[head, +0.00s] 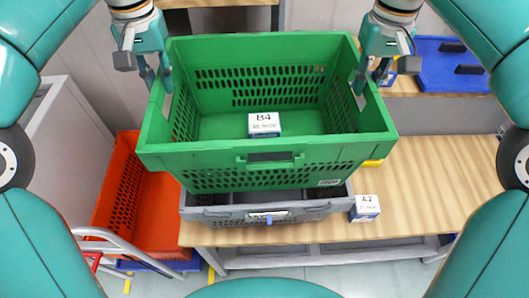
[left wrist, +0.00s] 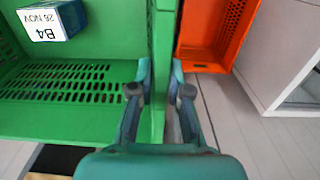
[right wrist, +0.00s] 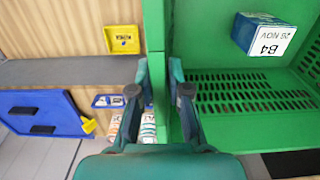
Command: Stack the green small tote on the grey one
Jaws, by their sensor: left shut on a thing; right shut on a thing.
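The green small tote (head: 260,158) is held between my two grippers, above the grey tote (head: 325,208). It hides most of the grey tote, and I cannot tell whether the two touch. A white-and-blue box marked B4 (head: 264,124) lies inside the green tote. My left gripper (head: 157,80) is shut on the tote's left wall, which also shows in the left wrist view (left wrist: 162,75). My right gripper (head: 369,82) is shut on the right wall, also seen in the right wrist view (right wrist: 155,70).
The grey tote stands on a wooden table (head: 440,190). A box marked A2 (head: 365,208) sits right of it. An orange-red tote (head: 155,215) stands lower at the left. A blue panel (head: 450,68) lies at the back right. The table's right side is clear.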

